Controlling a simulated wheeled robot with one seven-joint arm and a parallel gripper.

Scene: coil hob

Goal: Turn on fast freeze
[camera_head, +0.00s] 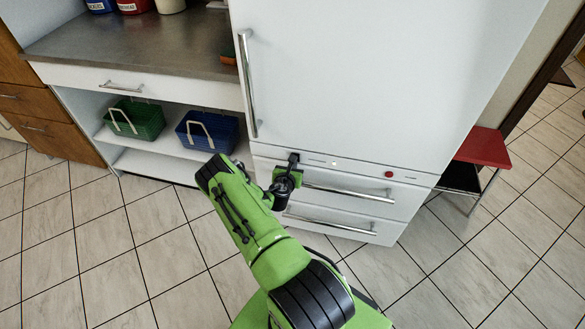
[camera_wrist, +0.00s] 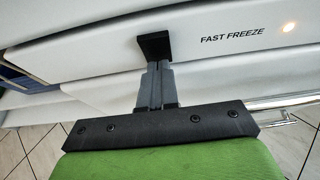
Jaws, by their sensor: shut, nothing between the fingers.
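The white fridge-freezer (camera_head: 340,70) has a control strip between its tall door and the lower drawers. In the wrist view the strip carries the label FAST FREEZE (camera_wrist: 232,35), with a small lamp (camera_wrist: 289,27) glowing warm to its right. The lamp also shows as a bright dot in the head view (camera_head: 333,163). My gripper (camera_wrist: 154,46) is shut and empty, its dark fingertips at the strip, left of the label. It also shows in the head view (camera_head: 293,159). I cannot tell whether the tips touch the strip. Any switch behind them is hidden.
A red round knob or button (camera_head: 389,174) sits farther right on the strip. Drawer handles (camera_head: 350,192) stick out below my gripper, and a long door handle (camera_head: 247,85) is above left. A shelf unit with green (camera_head: 134,121) and blue (camera_head: 207,133) baskets stands left. Tiled floor is open in front.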

